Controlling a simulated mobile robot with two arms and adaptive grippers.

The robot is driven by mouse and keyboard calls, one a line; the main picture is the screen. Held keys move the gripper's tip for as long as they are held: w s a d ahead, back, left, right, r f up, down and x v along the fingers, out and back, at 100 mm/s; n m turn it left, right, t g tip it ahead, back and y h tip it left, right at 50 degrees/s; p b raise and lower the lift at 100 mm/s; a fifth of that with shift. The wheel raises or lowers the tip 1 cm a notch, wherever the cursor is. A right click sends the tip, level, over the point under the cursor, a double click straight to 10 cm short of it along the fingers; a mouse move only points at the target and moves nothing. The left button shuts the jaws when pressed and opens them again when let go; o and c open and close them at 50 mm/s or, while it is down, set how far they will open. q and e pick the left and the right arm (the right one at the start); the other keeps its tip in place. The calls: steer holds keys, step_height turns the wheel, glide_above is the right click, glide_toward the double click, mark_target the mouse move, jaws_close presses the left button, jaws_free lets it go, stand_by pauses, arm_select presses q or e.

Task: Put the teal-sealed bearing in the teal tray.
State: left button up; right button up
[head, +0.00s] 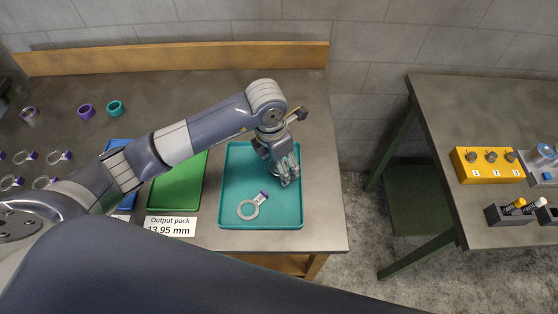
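The teal tray (236,178) lies at the right end of the left bench. A pale metal ring (248,209) with a purple-and-white tab lies in its front part. A teal ring-shaped part (115,108) stands at the back left of the bench, outside the tray; I cannot tell whether it is the teal-sealed bearing. My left gripper (288,180) points down over the right side of the tray, apart from the pale ring. Its fingers are small and look close together; I cannot tell whether they are shut or hold anything. My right gripper is not in view.
A purple ring (86,111) and a grey ring (29,113) stand near the teal ring. Several pale rings lie at the far left. A green tray (180,185) and a partly hidden blue tray (118,145) sit left of the teal tray. A floor gap separates the right bench (475,115).

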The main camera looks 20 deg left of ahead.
mark_target(274, 169)
arm_select(q)
steer(key=shift+r, duration=0.25)
step_height(274, 169, up, 12)
steer(key=s+a+b, duration=0.1)
steer(key=b, duration=0.1)
steer(key=shift+f, duration=0.15)
